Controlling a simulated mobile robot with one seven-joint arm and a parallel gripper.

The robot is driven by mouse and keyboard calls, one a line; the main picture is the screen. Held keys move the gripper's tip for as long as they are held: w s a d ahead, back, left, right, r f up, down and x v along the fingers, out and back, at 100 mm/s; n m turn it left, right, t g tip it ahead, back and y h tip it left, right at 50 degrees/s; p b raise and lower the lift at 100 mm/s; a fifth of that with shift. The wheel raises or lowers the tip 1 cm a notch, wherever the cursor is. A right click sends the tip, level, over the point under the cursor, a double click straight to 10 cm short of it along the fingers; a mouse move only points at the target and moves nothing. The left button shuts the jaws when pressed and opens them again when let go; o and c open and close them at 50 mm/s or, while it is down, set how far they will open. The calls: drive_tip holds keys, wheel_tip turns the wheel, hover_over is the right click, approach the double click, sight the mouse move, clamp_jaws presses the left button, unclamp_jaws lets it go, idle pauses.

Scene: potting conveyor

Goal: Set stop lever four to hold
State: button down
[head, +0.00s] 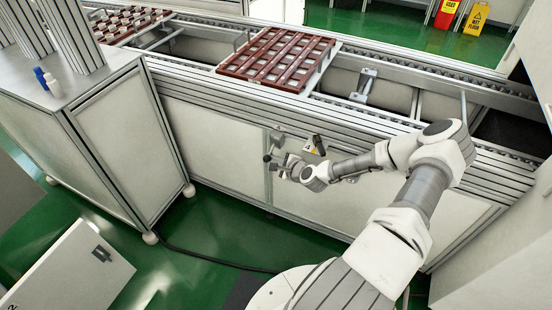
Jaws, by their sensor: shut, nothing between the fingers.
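Stop lever four (319,143) is a small dark handle on the conveyor's front side, next to a plate with a yellow mark and what looks like a 4 (309,148). The lever leans a little off upright; I cannot read any hold marking at this size. My gripper (275,166) is in front of the same side panel, to the left of and slightly below the lever. It is shut and empty, with a gap between it and the lever in the picture. My wrist passes just below the lever and hides part of the panel there.
The conveyor (200,88) carries a reddish-brown slatted tray (275,57); another tray (125,22) is further left. A metal stop bracket (364,84) stands in the conveyor gap. A grey cabinet (115,130) stands at left. The green floor (215,235) before the conveyor is mostly clear, with a black cable.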

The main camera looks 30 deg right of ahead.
sight(268, 155)
wheel_tip(268, 155, up, 3)
drive_tip(key=m+g+y+p, duration=0.2)
drive_tip(key=shift+g+y+p, duration=0.3)
drive_tip(key=shift+g+p, duration=0.1)
drive_tip(key=shift+r+p, duration=0.6)
drive_tip(key=shift+r, duration=0.2)
drive_tip(key=p+v, duration=0.3)
drive_tip(key=v, duration=1.4)
drive_tip(key=shift+s, duration=0.2)
drive_tip(key=shift+r, duration=0.1)
